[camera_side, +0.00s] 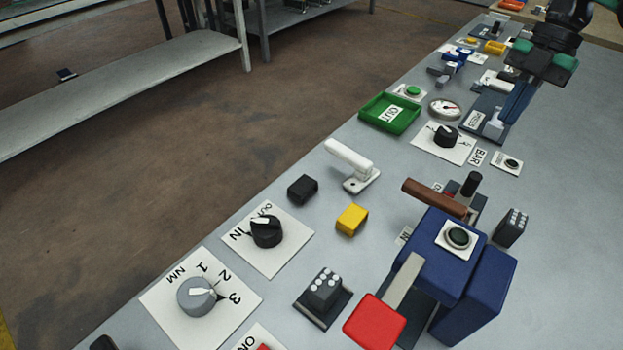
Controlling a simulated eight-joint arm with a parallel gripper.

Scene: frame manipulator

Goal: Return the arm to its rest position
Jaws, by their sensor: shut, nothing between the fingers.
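My gripper (541,62) is at the top right, at the far end of the grey bench (575,190). It is black with green parts on both sides. It is shut with nothing held. It appears above a blue upright part (518,101) on a dark base plate; whether they touch cannot be told. The upper part of my arm runs out of the picture at the top right corner.
Along the bench stand a green tray (377,121), a gauge (445,109), a black knob (446,137), a white handle (349,157), a yellow block (351,219) and a blue machine (445,262) with a red pad (374,322). The bench's right side is largely bare.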

